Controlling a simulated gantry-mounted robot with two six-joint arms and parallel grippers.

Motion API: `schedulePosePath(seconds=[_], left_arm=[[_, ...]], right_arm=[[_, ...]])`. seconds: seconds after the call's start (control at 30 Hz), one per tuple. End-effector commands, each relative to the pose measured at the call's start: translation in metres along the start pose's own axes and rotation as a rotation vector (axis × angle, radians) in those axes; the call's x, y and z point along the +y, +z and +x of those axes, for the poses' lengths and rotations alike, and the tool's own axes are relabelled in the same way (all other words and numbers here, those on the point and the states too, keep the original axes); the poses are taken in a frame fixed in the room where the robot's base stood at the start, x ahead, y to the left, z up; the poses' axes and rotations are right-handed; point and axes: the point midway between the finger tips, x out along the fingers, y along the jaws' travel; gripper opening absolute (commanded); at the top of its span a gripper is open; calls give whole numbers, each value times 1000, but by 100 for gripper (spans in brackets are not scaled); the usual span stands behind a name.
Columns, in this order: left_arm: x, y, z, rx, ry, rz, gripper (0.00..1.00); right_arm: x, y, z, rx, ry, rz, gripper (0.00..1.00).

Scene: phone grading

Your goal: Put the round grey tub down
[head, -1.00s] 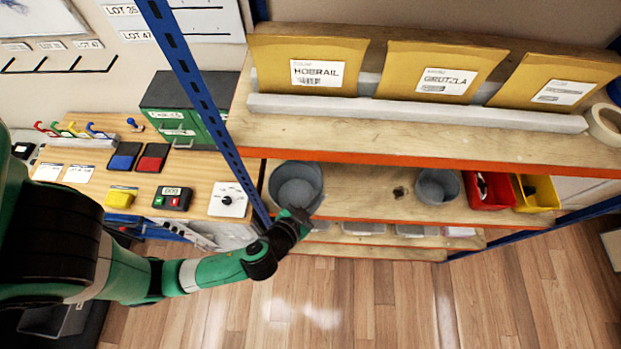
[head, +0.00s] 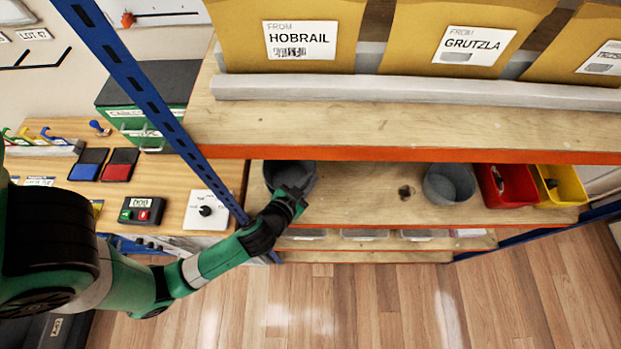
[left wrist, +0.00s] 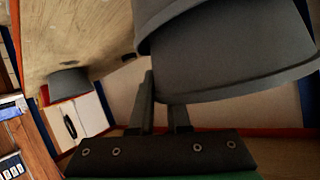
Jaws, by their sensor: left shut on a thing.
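The round grey tub (head: 298,178) is at the left end of the middle shelf, partly behind the orange front edge of the upper shelf. My left gripper (head: 288,203) is shut on its near wall. In the left wrist view the held tub (left wrist: 235,55) fills the upper right, slightly tilted in the picture, with the gripper fingers (left wrist: 160,105) below its wall. Whether its base touches the shelf board is hidden. A second, similar grey tub (head: 449,185) stands farther right on the same shelf. My right gripper is not in view.
The middle shelf (head: 360,192) is clear between the tubs, apart from a dark spot. A red bin (head: 504,187) and a yellow bin (head: 560,187) stand at right. The upper shelf edge (head: 400,154) overhangs. A blue post (head: 150,100) rises just left of the tub.

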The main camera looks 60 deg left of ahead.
Motion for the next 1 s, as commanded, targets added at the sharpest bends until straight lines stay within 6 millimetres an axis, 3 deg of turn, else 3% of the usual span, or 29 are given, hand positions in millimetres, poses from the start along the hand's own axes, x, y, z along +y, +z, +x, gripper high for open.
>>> schedulePosePath(seconds=[0.03, 0.27, 0.77, 0.8, 0.97, 1.0], left_arm=[[2, 12, 5, -1, -2, 0, 0], [1, 8, 3, 0, -3, -1, 0], [3, 20, 8, -4, -4, 0, 0], [3, 21, 8, -6, -4, 0, 16], [3, 23, 8, -10, -4, 1, 45], [3, 23, 8, -11, -4, 1, 45]], right_arm=[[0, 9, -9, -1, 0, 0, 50], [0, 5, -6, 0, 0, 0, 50], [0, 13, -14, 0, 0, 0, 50], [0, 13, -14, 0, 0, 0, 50], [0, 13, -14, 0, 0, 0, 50], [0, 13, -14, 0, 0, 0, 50]])
